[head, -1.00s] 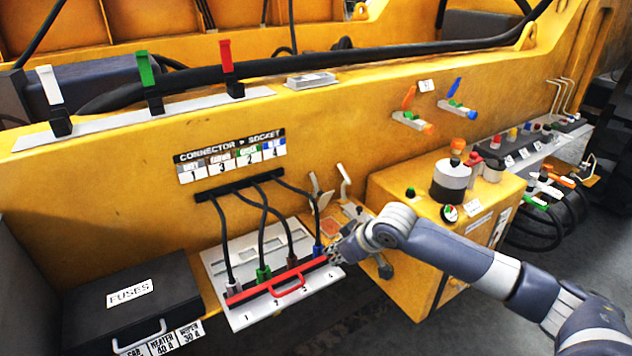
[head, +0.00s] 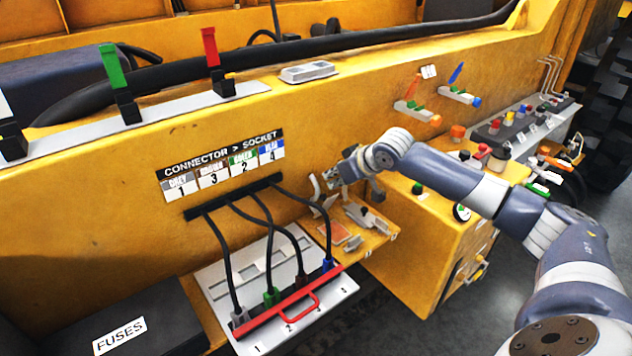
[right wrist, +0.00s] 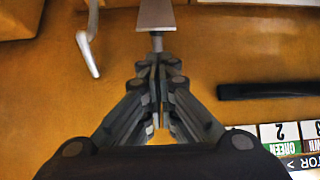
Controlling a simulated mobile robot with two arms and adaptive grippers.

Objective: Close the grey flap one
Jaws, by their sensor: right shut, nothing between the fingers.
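The white panel (head: 338,292) carries a red bar with a handle (head: 300,308) lying across it, above the socket numbers. The grey connector (head: 239,317) sits at its left end, with a black cable. Grey rectangles show along the panel's back part. I cannot tell a flap marked one. My right gripper (head: 338,178) is shut and empty beside pale grey levers (head: 316,190) on the yellow wall. In the right wrist view its fingertips (right wrist: 157,68) meet at the lower end of a grey plate (right wrist: 156,14); contact is unclear. My left gripper is out of view.
Green (head: 118,80) and red (head: 211,48) upright levers stand on the upper rail. A yellow box (head: 408,240) stands right of the panel, below my right arm. A black fuse box (head: 150,325) is at lower left. Several black cables hang above the panel.

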